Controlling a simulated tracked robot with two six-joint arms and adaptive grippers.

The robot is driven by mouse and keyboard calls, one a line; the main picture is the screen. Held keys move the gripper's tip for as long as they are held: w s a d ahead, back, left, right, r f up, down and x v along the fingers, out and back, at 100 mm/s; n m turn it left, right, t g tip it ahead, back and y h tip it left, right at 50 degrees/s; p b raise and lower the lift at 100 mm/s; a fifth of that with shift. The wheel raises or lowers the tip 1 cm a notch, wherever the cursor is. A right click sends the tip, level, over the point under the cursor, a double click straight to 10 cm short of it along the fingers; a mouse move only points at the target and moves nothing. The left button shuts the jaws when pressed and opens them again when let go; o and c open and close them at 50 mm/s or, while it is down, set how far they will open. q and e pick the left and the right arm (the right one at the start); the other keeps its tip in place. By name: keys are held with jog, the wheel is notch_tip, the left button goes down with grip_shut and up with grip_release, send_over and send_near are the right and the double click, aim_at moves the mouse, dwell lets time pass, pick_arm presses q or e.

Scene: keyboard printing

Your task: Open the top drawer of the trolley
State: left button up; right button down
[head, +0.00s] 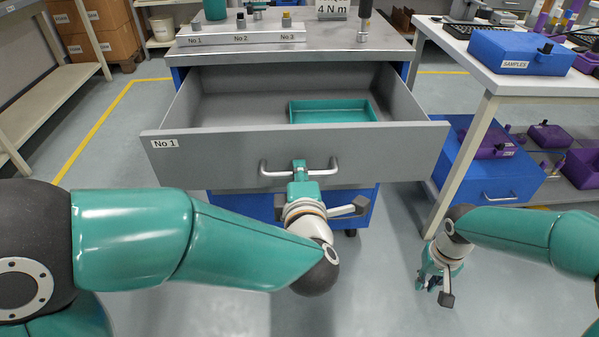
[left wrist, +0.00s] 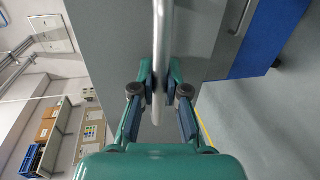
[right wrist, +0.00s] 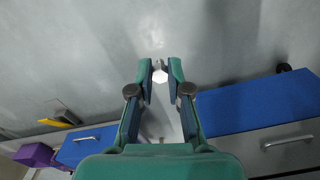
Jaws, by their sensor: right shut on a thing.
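The trolley's top drawer, labelled No 1, (head: 215,146) is pulled well out, and its inside shows. Its silver bar handle (head: 325,172) is on the front and also runs between the fingers in the left wrist view (left wrist: 161,25). My left gripper (head: 299,168) is shut on the handle near its middle. A teal tray (head: 333,104) lies inside the drawer at the right. My right gripper (head: 432,285) is low at the right, away from the trolley. It is shut on a small pale six-sided part (right wrist: 160,76), mostly hidden between its fingers.
The trolley top (head: 385,43) carries a numbered block (head: 240,38), a 4 N m sign and tools. A white table (head: 535,82) with a blue SAMPLES box (head: 515,45) stands at the right, with blue and purple boxes below. Shelving (head: 50,85) is at the left. Floor between is clear.

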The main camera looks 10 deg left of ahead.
pick_arm(q)
jog(key=o, duration=0.5)
jog(key=shift+w+d+f, duration=0.1)
jog(key=shift+d+f, duration=0.1)
jog(key=shift+d, duration=0.05)
jog(key=shift+a+r, duration=0.1)
jog(key=v, duration=0.7)
jog(key=shift+s, duration=0.3)
jog(key=shift+w, duration=0.1)
